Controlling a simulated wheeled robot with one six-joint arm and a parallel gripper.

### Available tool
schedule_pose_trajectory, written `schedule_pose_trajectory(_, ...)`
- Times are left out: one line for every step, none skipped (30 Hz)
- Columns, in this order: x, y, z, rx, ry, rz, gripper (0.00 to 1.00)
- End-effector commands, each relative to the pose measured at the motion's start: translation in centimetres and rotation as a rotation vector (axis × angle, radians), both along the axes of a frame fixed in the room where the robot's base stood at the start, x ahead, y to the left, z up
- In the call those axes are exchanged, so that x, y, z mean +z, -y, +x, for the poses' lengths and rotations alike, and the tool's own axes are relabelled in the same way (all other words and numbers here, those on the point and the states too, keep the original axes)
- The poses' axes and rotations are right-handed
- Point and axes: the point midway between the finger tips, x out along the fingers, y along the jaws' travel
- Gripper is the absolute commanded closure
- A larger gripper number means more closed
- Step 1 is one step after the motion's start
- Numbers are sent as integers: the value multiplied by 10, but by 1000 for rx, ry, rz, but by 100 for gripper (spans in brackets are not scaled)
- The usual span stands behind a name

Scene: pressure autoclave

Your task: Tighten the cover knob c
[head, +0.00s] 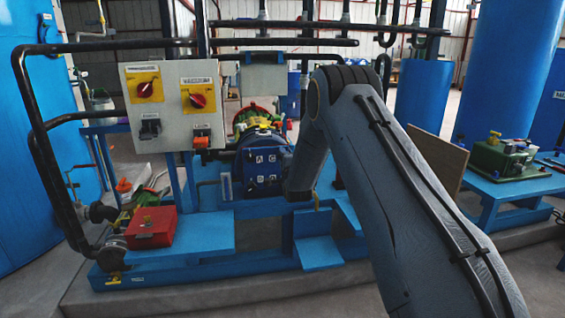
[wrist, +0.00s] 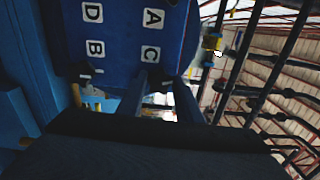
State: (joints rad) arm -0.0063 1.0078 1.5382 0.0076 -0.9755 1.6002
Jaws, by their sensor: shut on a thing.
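The blue autoclave cover (head: 263,172) stands in the middle of the head view, behind my arm. It fills the upper part of the wrist view (wrist: 120,52), with white labels A, B, C and D. My gripper (wrist: 160,88) is at the cover's edge beside label C (wrist: 151,53). Its fingers are shut on cover knob c, which is mostly hidden between the fingertips. A dark knob (wrist: 86,72) sits by label B, clear of my fingers. My arm hides the gripper and knob c in the head view.
A grey control box (head: 173,107) with two red rotary switches stands left of the cover. A red box (head: 151,228) sits on the blue frame at lower left. Dark pipes (wrist: 245,75) run close on the right in the wrist view.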

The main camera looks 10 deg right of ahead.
Motion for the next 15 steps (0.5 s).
schedule_pose_trajectory(0, 0, 1, 0, 1, 35, 90)
schedule_pose_trajectory(0, 0, 1, 0, 1, 58, 90)
schedule_pose_trajectory(0, 0, 1, 0, 1, 86, 90)
schedule_pose_trajectory(0, 0, 1, 0, 1, 107, 90)
schedule_pose_trajectory(0, 0, 0, 0, 1, 125, 90)
schedule_pose_trajectory(1, 0, 0, 0, 1, 150, 90)
schedule_pose_trajectory(1, 0, 0, 0, 1, 166, 90)
schedule_pose_trajectory(1, 0, 0, 0, 1, 182, 90)
schedule_pose_trajectory(1, 0, 0, 0, 1, 202, 90)
schedule_pose_trajectory(1, 0, 0, 0, 0, 214, 90)
schedule_pose_trajectory(1, 0, 0, 0, 0, 226, 90)
schedule_pose_trajectory(1, 0, 0, 0, 0, 241, 90)
schedule_pose_trajectory(1, 0, 0, 0, 0, 250, 90)
schedule_pose_trajectory(1, 0, 0, 0, 0, 259, 90)
schedule_pose_trajectory(1, 0, 0, 0, 0, 268, 90)
